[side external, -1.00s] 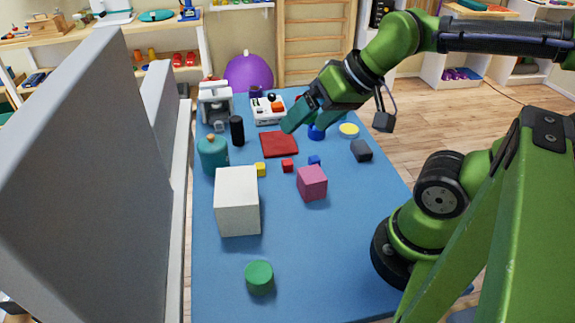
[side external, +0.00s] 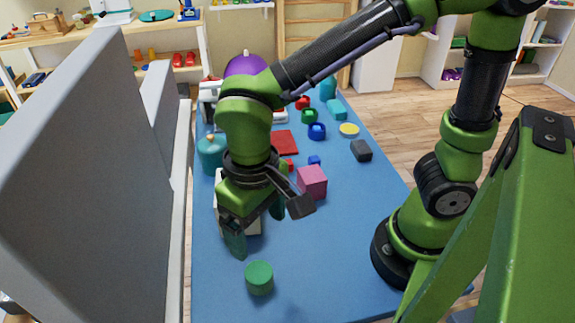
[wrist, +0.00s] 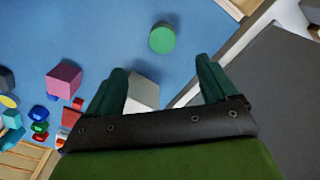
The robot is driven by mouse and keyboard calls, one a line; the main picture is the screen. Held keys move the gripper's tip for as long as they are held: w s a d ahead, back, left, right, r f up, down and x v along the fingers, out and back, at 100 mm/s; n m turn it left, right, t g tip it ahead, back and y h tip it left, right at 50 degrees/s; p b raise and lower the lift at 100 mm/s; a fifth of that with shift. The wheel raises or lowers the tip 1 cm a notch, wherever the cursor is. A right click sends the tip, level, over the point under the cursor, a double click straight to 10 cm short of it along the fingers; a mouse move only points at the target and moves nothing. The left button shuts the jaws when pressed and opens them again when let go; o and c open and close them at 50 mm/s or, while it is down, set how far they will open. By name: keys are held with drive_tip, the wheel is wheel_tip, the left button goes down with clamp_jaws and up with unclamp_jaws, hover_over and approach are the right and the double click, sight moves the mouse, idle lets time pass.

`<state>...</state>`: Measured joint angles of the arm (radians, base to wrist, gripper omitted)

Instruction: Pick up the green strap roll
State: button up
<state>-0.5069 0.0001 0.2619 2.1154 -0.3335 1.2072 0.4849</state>
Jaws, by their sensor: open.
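The green strap roll (side external: 259,278) is a short green cylinder standing on the blue table (side external: 330,260) near its front end. It also shows in the wrist view (wrist: 162,38), at upper centre, beyond my fingertips. My gripper (side external: 256,226) is open, its fingers pointing down above the table, behind the roll and apart from it. In the wrist view my gripper's two fingers (wrist: 161,66) are spread with nothing held. A white block (wrist: 143,92) shows below and between them; in the side view my gripper mostly hides it.
A pink cube (side external: 312,182) stands to the right of my gripper. A dark grey block (side external: 361,150), a yellow disc (side external: 349,130) and a blue ring (side external: 316,131) lie farther back. A tall grey panel (side external: 90,170) borders the table's left. The table around the roll is clear.

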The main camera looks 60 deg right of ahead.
sight(258, 272)
wheel_tip(258, 272, down, 10)
drive_tip(key=shift+f, duration=0.15)
drive_tip(key=shift+w+a+f, duration=0.1)
drive_tip(key=shift+w+f, duration=0.15)
drive_tip(key=shift+f, duration=1.1)
drive_tip(key=shift+w+a+f, duration=0.1)
drive_tip(key=shift+w+f, duration=0.1)
drive_tip(key=shift+f, duration=1.1)
drive_tip(key=shift+c, duration=0.4)
drive_tip(key=shift+r, duration=0.1)
drive_tip(key=c, duration=1.1)
